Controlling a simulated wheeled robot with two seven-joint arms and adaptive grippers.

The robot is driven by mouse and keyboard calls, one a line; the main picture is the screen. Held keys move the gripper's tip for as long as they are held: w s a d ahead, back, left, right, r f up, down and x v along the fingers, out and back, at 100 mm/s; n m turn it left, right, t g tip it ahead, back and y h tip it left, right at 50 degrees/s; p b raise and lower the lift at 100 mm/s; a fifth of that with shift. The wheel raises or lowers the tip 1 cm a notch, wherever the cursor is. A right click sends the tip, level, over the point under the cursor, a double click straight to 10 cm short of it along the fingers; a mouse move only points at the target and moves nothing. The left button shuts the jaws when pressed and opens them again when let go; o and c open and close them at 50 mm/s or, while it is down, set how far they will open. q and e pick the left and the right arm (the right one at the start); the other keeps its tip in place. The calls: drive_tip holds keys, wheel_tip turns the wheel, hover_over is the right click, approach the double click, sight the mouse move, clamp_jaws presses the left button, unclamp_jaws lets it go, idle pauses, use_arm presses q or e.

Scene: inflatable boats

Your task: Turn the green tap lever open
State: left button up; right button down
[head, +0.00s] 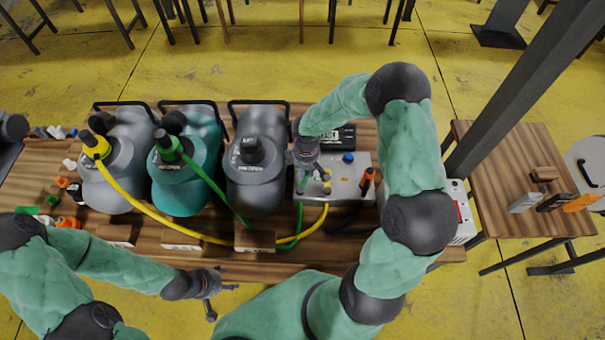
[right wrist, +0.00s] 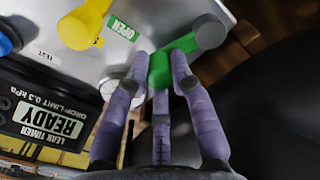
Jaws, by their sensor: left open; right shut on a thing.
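The green tap lever (right wrist: 188,42) shows in the right wrist view on a pale metal panel, and its outer end is between the fingers of my right gripper (right wrist: 160,72). My right gripper is shut on that end; the hub of the lever sits to the upper right. A green OPEN label (right wrist: 123,28) lies on the panel to the left of the lever. In the head view my right gripper (head: 304,165) is over the left part of the metal box (head: 349,183) and partly hides the lever. My left gripper (head: 211,300) is open and empty near the table's front edge.
A yellow lever (right wrist: 84,26) is left of the label, near a gauge (right wrist: 118,90) and a leak timer reading READY (right wrist: 47,108). A yellow hose (head: 160,222) and green hose (head: 215,187) run to the box.

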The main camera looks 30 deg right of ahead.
drive_tip(key=m+b, duration=0.1)
drive_tip(key=m, duration=0.1)
drive_tip(key=s+d+m+b, duration=0.1)
drive_tip(key=shift+s+f+m, duration=0.15)
drive_tip(key=shift+s+m, duration=0.15)
drive_tip(key=shift+m, duration=0.1)
drive_tip(key=shift+s+m+b, duration=0.5)
drive_tip(key=shift+m+b, duration=0.3)
drive_tip(key=shift+m, duration=0.25)
drive_tip(key=shift+s+m+b, duration=0.45)
drive_tip(key=shift+m+b, duration=0.35)
drive_tip(key=shift+m, duration=0.25)
drive_tip(key=c, duration=1.1)
unclamp_jaws()
drive_tip(key=shift+d+r, duration=0.1)
drive_tip(key=shift+r, duration=0.2)
wheel_tip(320, 180, up, 12)
drive_tip(key=shift+f, duration=0.15)
